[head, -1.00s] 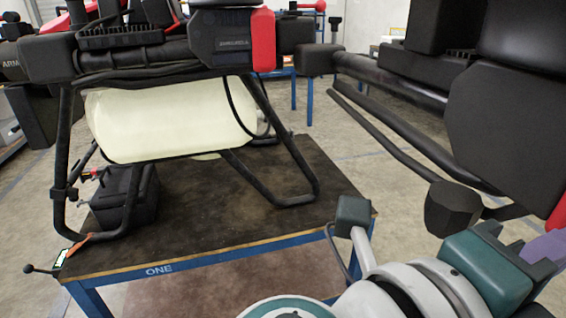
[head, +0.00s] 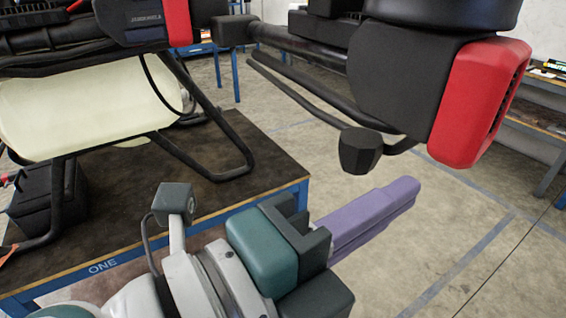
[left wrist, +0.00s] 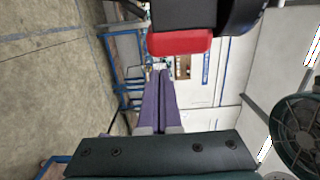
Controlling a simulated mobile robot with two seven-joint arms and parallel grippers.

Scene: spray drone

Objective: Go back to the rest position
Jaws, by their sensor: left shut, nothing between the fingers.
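My left gripper (head: 408,190) has purple fingers and points right, away from the table, over open floor in the head view. The fingers lie together with nothing between them; they also show shut in the left wrist view (left wrist: 160,78). The spray drone stands on the table to the left, with its cream tank (head: 85,110) and black leg frame. A drone arm ends in a black and red motor housing (head: 480,100) above and beyond my gripper. My right gripper is in neither view.
The blue-framed table (head: 200,195) marked ONE has a dark top. A black knob (head: 360,150) hangs below the drone arm, close above my gripper. Shelves (head: 540,130) stand at the right. The concrete floor (head: 480,230) at lower right is clear.

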